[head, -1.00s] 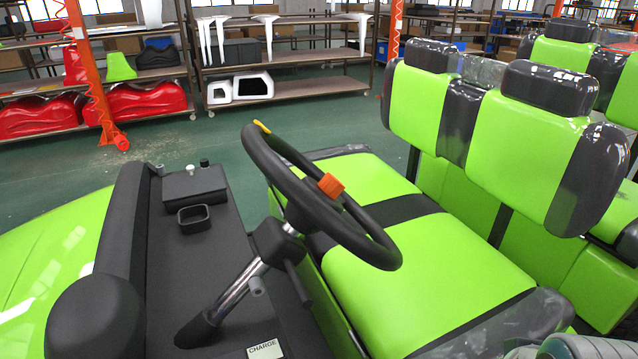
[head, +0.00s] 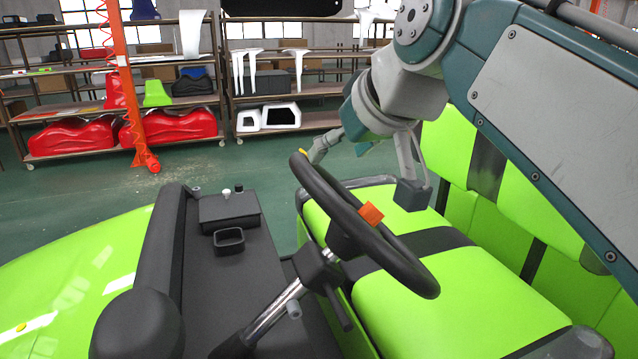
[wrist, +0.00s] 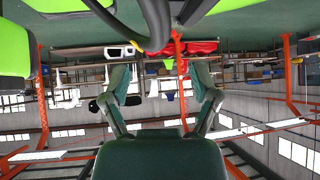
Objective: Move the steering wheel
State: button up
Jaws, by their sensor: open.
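The steering wheel (head: 335,205) is a dark ring on a tilted chrome column (head: 270,322), with an orange block (head: 371,213) on its hub area and a yellow mark on its far rim. Dark rim of the steering wheel (wrist: 155,24) shows at the top edge there.
Green seats (head: 450,290) stand right of the wheel, below my arm. The dark dashboard (head: 200,290) with a small box and cup holder lies to the left. Shelves (head: 120,105) with red parts and an orange post (head: 125,90) stand behind, across open floor.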

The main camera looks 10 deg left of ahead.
aim_at(318, 178)
jog(key=x, duration=1)
jog(key=shift+w+f, duration=0.2)
jog(key=shift+f, duration=0.05)
jog(key=shift+c, duration=0.4)
grip_shut()
